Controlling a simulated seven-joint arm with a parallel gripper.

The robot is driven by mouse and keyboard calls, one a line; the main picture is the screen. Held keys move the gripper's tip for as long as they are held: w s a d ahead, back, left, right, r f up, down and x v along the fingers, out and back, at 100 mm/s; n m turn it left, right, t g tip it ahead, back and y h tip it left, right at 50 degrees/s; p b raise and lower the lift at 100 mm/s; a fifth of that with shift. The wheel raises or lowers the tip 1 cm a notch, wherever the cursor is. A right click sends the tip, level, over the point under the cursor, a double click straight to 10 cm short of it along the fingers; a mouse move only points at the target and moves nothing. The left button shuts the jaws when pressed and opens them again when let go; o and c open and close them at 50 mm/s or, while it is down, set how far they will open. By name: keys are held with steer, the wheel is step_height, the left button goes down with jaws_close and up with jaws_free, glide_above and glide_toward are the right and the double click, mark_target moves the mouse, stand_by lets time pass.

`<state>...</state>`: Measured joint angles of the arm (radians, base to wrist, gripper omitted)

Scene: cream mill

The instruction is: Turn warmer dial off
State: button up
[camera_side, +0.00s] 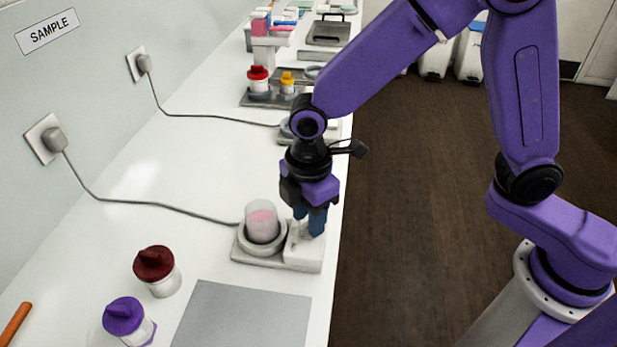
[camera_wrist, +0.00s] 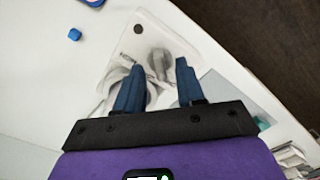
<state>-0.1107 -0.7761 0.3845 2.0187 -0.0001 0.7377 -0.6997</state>
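The warmer (camera_side: 281,257) is a pale unit near the bench's right edge, with a glass jar of pink cream (camera_side: 262,222) on its round plate. Its grey dial (camera_wrist: 160,62) shows in the wrist view on the control end, beside small dark lettering and a black dot. My gripper (camera_side: 311,222) is over that control end, pointing down, and hides the dial in the side view. In the wrist view my gripper (camera_wrist: 159,64) has its two blue fingers apart, with the dial appearing between their tips. I cannot tell whether they touch it. The dial's setting is unclear.
A grey mat (camera_side: 243,318) lies in front of the warmer. Dark red-lidded (camera_side: 157,270) and purple-lidded (camera_side: 130,320) jars stand at the front left. A cable (camera_side: 150,208) runs from the warmer to a wall socket. Other equipment (camera_side: 272,88) stands farther back.

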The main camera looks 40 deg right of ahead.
step_height(320, 180, up, 17)
steer(key=shift+f, duration=0.2)
stand_by(0.4)
steer(key=s+d+f+m, duration=0.2)
steer(key=s+d+f, duration=0.2)
steer(key=s+d, duration=0.5)
steer(key=s+d+f+m, duration=0.3)
steer(key=s+d+f, duration=0.2)
steer(key=s+d, duration=0.4)
steer(key=d, duration=0.4)
steer(key=shift+f+m, duration=0.25)
steer(key=shift+m, duration=0.05)
